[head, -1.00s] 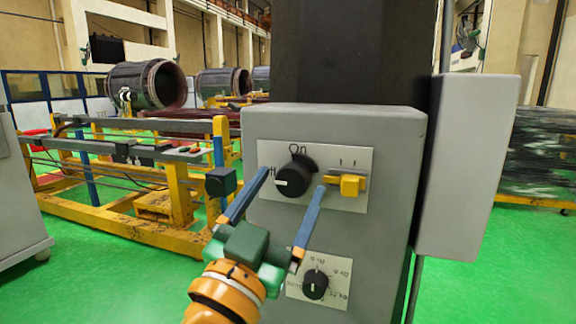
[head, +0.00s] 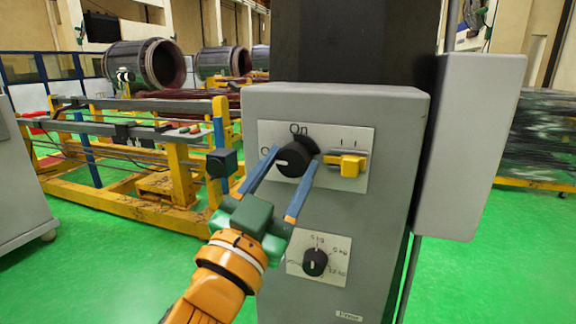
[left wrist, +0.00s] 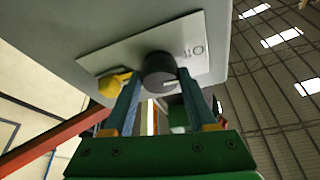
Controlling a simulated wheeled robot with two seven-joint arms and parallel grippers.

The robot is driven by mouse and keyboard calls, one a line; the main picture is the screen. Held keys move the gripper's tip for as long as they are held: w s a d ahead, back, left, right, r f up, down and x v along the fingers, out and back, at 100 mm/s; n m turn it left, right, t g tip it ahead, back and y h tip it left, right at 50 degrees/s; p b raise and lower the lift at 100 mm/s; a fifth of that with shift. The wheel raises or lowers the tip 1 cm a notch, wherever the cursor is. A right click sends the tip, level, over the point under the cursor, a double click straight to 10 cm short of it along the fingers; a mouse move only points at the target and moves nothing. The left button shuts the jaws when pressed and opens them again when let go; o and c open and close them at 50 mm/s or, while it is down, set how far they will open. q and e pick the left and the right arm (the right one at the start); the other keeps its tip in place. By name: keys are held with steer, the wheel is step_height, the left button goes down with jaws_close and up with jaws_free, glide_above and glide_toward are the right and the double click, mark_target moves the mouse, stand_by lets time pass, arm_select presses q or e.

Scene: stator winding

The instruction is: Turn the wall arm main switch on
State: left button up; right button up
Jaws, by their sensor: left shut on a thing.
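The main switch is a black round knob (head: 293,157) on the upper label plate of a grey control box (head: 385,140). "On" is printed above the knob, and a label at its left is mostly hidden by a finger. The knob's white mark faces left, away from "On". My left gripper (head: 295,162) has one blue finger on each side of the knob and is shut on it. The knob (left wrist: 159,70) also shows between the fingers in the left wrist view. My right gripper is not in view.
A yellow switch (head: 351,166) sits right of the knob, close to my right-hand finger. A smaller black dial (head: 315,262) is below. A yellow frame (head: 185,205) stands at the left, and a grey cabinet (head: 470,145) adjoins at the right. Green floor is open in front.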

arm_select(q)
steer(key=shift+r+m+g+h+p, duration=0.2)
steer(key=shift+m+g+h+p, duration=0.15)
steer(key=shift+m+p, duration=0.4)
steer(key=m+g+p, duration=0.2)
steer(key=m+p, duration=0.3)
steer(key=p, duration=0.1)
steer(key=m+g+h+p, duration=0.1)
steer(key=m+g+p, duration=0.1)
steer(key=m+p, duration=0.4)
steer(key=r+m+g+p, duration=0.1)
steer(key=m+g+p, duration=0.1)
steer(key=m+p, duration=0.3)
steer(key=shift+w+a+m+h+p, duration=0.1)
steer(key=shift+a+m+h+p, duration=0.15)
steer(key=shift+p, duration=0.2)
steer(key=shift+f+m+g+p, duration=0.35)
steer(key=shift+m+p, duration=0.65)
steer(key=shift+p, duration=0.45)
steer(key=o, duration=1.4)
steer(key=shift+c, duration=0.2)
